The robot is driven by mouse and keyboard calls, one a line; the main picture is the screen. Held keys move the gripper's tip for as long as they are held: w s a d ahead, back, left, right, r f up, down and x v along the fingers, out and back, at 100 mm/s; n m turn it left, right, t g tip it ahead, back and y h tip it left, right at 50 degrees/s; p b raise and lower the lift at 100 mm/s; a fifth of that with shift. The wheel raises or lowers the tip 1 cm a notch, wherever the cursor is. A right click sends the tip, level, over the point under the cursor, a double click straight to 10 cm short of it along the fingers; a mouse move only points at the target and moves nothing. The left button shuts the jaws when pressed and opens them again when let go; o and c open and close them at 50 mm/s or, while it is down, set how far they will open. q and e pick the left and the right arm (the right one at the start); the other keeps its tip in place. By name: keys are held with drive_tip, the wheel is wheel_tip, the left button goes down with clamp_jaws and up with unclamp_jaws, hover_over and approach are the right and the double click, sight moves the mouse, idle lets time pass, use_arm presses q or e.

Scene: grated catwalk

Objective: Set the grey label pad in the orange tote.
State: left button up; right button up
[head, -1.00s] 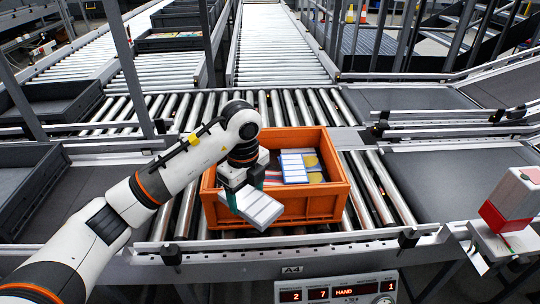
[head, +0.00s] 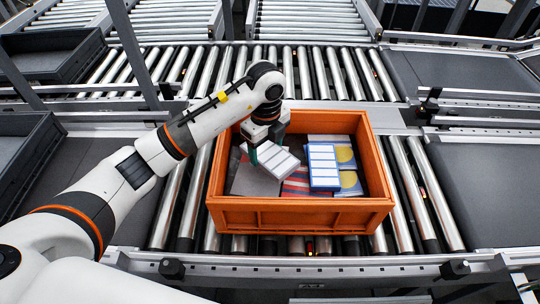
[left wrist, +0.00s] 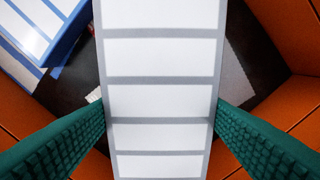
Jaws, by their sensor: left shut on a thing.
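The grey label pad (head: 277,163), a slab with rows of white labels, is held tilted by my left gripper (head: 263,148). In the left wrist view the pad (left wrist: 160,90) fills the middle between two green ridged fingers. The orange tote (head: 300,216) stands on the rollers, and the pad is over its opening, left of centre. Orange walls (left wrist: 280,40) show around the pad in the left wrist view. I cannot tell whether the pad touches anything below. My right gripper is not in view.
In the tote lie a blue-edged label pad (head: 323,165), items with yellow discs (head: 345,156), a red-striped item (head: 306,184) and a flat grey piece (head: 252,182) under the held pad. Rollers (head: 415,195) flank the tote. A dark tray (head: 30,160) is at the left.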

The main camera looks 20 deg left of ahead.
sight(266, 150)
use_arm(q)
wheel_tip(266, 150, down, 4)
drive_tip(key=shift+w+r, duration=0.1)
drive_tip(key=shift+f, duration=0.25)
drive_tip(key=o, duration=1.1)
drive_tip(key=shift+c, duration=0.2)
drive_tip(key=shift+r, duration=0.1)
wheel_tip(266, 150, up, 12)
